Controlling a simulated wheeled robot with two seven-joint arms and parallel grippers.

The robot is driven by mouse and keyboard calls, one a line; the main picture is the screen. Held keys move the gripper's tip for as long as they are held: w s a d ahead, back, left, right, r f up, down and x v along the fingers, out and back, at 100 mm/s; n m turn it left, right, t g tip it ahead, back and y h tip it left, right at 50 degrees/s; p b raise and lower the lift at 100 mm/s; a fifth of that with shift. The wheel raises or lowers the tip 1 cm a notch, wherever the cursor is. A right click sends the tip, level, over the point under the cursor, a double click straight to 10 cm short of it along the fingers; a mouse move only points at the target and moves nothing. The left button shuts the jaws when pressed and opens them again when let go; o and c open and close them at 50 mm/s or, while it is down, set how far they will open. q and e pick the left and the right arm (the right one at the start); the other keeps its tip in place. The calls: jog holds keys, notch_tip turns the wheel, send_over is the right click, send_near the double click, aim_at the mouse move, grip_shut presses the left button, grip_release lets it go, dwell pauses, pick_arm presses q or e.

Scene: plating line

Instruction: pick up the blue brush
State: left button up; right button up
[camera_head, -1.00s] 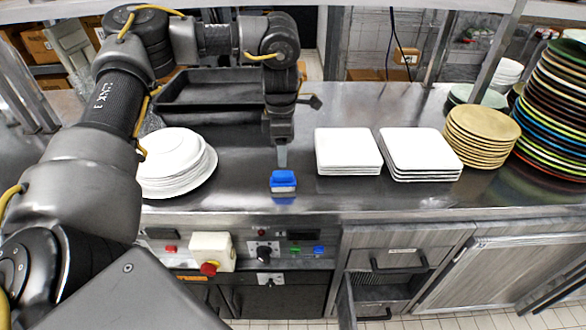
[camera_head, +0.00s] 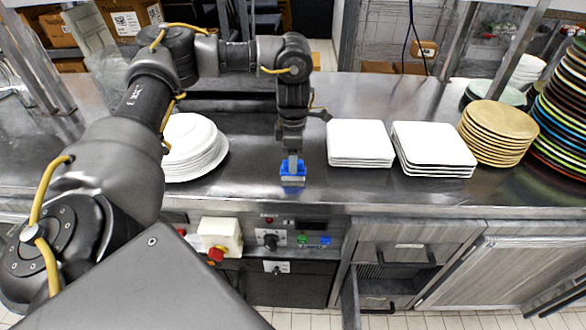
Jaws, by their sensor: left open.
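The blue brush (camera_head: 293,171) lies on the steel counter (camera_head: 262,180) near its front edge, between the round white plates and the square white plates. My left gripper (camera_head: 292,162) points straight down right over the brush, and its fingertips overlap the brush's top in the picture. The jaws are open, with the brush at the fingertips. I cannot tell whether the fingers touch it. The gripper hides part of the brush's upper side. My right gripper is not in view.
A stack of round white plates (camera_head: 192,147) stands left of the brush. Two stacks of square white plates (camera_head: 360,143) (camera_head: 433,149) stand to the right, then tan plates (camera_head: 497,132) and a tall colourful stack (camera_head: 566,115). A control panel (camera_head: 290,240) is below the counter edge.

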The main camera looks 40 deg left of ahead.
pick_arm(q)
notch_tip(320, 180, down, 4)
jog(key=shift+r, duration=0.15)
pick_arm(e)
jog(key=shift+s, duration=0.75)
pick_arm(q)
jog(key=c, duration=1.1)
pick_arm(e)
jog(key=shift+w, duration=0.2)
pick_arm(q)
jog(key=shift+r, duration=0.1)
